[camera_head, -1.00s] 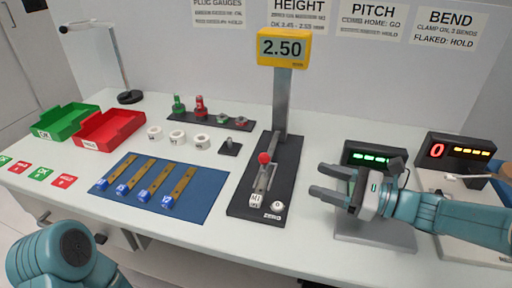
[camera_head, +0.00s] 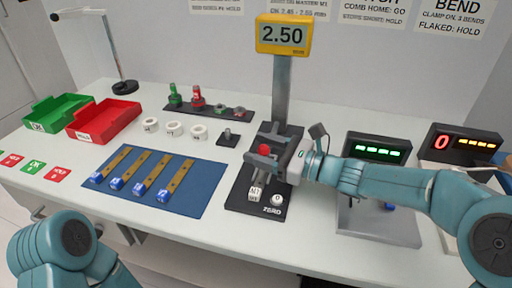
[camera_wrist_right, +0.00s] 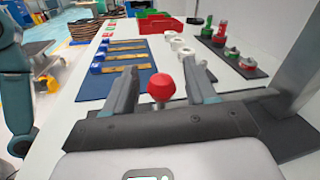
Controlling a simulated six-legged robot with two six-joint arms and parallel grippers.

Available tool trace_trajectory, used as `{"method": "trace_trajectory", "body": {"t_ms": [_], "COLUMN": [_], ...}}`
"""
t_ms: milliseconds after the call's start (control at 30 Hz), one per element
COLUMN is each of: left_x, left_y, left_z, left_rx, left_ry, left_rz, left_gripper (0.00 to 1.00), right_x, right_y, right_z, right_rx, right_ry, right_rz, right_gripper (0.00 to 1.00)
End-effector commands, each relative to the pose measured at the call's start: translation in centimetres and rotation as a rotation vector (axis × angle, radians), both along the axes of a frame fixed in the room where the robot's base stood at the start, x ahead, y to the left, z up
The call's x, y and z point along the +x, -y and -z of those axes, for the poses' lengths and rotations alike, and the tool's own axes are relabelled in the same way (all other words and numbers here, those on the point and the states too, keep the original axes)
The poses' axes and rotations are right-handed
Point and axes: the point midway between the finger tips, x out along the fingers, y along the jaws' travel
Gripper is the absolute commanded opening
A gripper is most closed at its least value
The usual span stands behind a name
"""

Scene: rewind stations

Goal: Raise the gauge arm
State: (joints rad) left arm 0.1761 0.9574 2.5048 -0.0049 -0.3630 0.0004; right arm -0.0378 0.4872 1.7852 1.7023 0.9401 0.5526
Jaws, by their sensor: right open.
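The gauge has a black base (camera_head: 238,196), a grey post (camera_head: 282,90) and a yellow display (camera_head: 283,35) reading 2.50. Its lever ends in a red knob (camera_head: 264,149), which also shows in the right wrist view (camera_wrist_right: 161,87). My right gripper (camera_head: 262,146) is open over the base at the knob. In the right wrist view the knob appears between the two spread fingers (camera_wrist_right: 160,70), with gaps on both sides. The gripper hides part of the lever. A white block marked M1 (camera_head: 256,193) sits at the front of the base. My left gripper is out of view.
A blue mat (camera_head: 205,190) with several brass strips lies left of the gauge. White rings (camera_head: 175,129) and a black rack (camera_head: 215,115) of gauges are behind it. Green (camera_head: 58,112) and red (camera_head: 103,120) trays stand farther left. Lit counter boxes (camera_head: 375,147) stand right.

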Motion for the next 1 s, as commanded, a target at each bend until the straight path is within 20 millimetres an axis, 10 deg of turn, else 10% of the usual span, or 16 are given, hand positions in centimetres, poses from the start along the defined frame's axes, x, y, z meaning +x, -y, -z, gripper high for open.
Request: {"method": "trace_trajectory", "body": {"t_ms": [433, 633, 1000], "left_x": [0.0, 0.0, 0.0], "left_y": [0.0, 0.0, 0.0], "left_z": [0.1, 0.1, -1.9], "left_rx": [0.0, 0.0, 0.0], "left_ry": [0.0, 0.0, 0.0], "left_rz": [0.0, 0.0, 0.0], "left_gripper": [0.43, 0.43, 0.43], "right_x": [0.9, 0.9, 1.1], "right_y": [-1.3, -1.3, -1.2], "right_z": [0.0, 0.0, -1.3], "right_rx": [0.002, 0.001, 0.014], "right_ry": [0.0, 0.0, -0.04], "right_rz": [0.001, 0.0, -0.001], "right_gripper": [0.56, 0.0, 0.0]}}
